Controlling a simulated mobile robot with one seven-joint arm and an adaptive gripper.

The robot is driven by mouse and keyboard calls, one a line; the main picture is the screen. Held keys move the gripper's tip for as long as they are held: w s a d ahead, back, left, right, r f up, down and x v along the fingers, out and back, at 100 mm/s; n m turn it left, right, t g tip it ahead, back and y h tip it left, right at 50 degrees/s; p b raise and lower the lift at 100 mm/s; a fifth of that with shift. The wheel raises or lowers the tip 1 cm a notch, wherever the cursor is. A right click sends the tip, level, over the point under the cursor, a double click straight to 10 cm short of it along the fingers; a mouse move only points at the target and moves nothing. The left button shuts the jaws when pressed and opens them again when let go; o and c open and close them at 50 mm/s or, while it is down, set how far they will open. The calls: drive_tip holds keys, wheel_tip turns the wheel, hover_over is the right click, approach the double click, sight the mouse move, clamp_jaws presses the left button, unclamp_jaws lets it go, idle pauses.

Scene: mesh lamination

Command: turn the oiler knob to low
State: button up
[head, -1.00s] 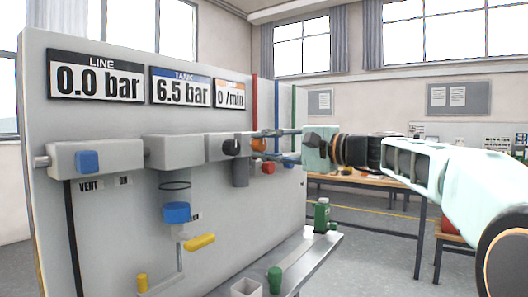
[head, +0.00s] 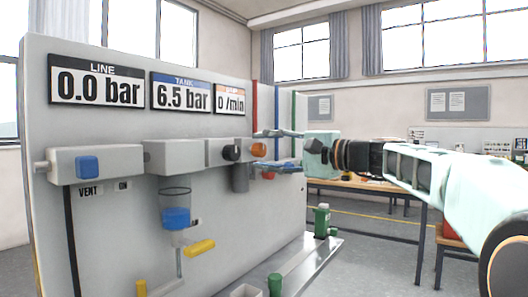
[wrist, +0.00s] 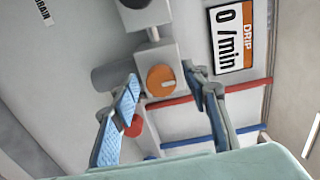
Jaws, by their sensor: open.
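An orange round knob (head: 259,150) sits on the grey block at the right end of the row of units on the panel. It also shows in the wrist view (wrist: 161,80), face on, with a darker slot-like mark. My gripper (head: 264,155) is in front of the panel, coming from the right. In the wrist view its two blue-padded fingers (wrist: 160,83) are spread, one on each side of the orange knob. The gripper is open and empty. A gap shows between each finger and the knob; depth is hard to tell.
A black knob (head: 231,152) is just left of the orange one. A red part (wrist: 135,126) lies close to the left finger. The drip display (wrist: 233,37) reads 0 /min. Red (head: 255,100) and blue pipes run nearby.

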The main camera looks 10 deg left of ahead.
drive_tip(key=v, duration=1.1)
drive_tip(key=shift+s+d, duration=0.15)
drive_tip(key=shift+d, duration=0.15)
